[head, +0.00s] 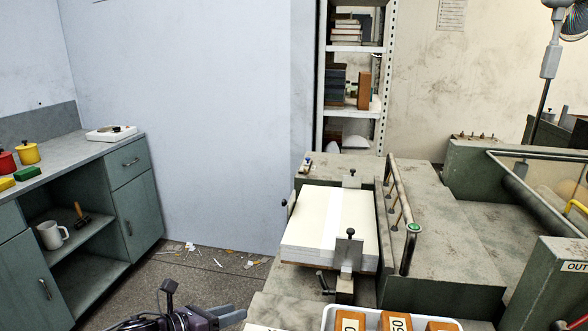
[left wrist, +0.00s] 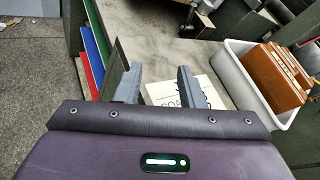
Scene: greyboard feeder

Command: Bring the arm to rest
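My left gripper (head: 232,316) shows at the bottom edge of the head view, low in front of the feeder and over the floor side. In the left wrist view its two grey fingers (left wrist: 160,86) stand apart with a gap between them. I see nothing held in the gap. A white card with dark print (left wrist: 182,91) lies on the surface beyond the fingers, partly hidden by them. A thin dark upright panel stands close by the left finger; I cannot tell whether they touch. My right gripper is in neither view.
A white tray (left wrist: 240,80) with brown blocks (left wrist: 272,75) stands to the right. Coloured upright boards (left wrist: 92,55) are at the left. The feeder's paper stack (head: 325,225) and rail (head: 398,200) are ahead. A green cabinet (head: 135,200) stands left, with littered floor between.

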